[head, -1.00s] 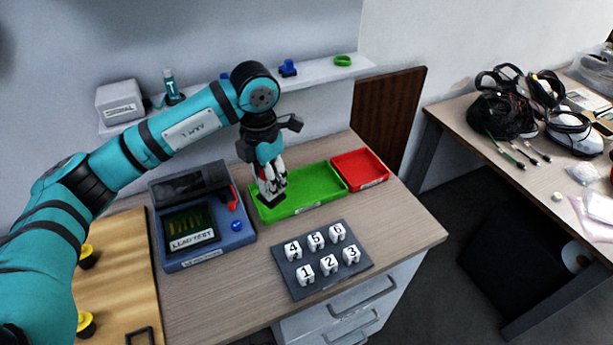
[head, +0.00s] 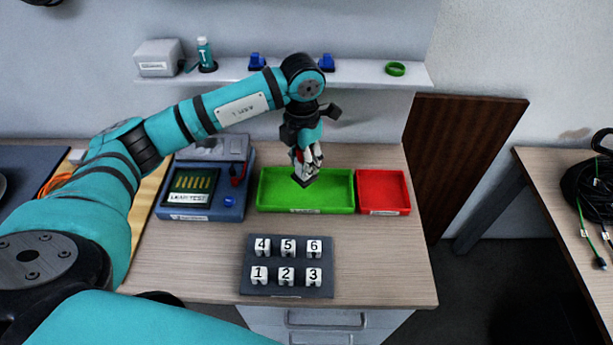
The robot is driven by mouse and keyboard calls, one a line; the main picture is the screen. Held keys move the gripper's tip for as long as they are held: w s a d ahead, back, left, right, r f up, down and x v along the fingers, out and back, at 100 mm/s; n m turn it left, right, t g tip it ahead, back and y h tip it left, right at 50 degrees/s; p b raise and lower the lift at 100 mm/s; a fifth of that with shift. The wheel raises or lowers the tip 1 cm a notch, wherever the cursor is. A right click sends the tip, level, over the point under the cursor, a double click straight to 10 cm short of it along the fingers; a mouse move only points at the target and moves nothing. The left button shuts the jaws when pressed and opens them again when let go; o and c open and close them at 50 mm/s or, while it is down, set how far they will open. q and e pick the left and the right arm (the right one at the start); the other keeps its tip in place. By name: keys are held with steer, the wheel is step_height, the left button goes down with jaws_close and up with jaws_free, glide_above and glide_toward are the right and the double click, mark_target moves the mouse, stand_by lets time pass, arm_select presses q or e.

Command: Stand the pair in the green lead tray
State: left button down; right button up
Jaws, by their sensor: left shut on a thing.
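The green lead tray (head: 335,202) lies on the desk, shallow and open at the top. My left gripper (head: 305,168) points down over the left half of this tray and is shut on the pair. Little of the pair (head: 304,181) shows: a dark lower end beneath the fingers, with the fingers hiding most of the rest. It looks roughly upright. I cannot tell whether its lower end touches the tray floor. My right gripper is not in view.
A red tray (head: 383,192) adjoins the green one on the right. A blue lead tester (head: 228,214) stands to the left. A dark block with numbered white pieces (head: 287,292) sits in front. A wall shelf (head: 365,77) is behind. The desk between is clear.

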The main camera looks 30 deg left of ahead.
arm_select(q)
steer(key=shift+f, duration=0.8)
step_height(320, 180, down, 4)
steer(key=shift+w+d+r+p, duration=0.1)
steer(key=shift+d+r+p, duration=0.1)
steer(key=shift+p, duration=0.4)
steer(key=shift+a, duration=0.1)
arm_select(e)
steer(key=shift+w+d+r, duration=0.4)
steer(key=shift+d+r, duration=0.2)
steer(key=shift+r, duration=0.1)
arm_select(q)
steer(key=shift+f, duration=0.15)
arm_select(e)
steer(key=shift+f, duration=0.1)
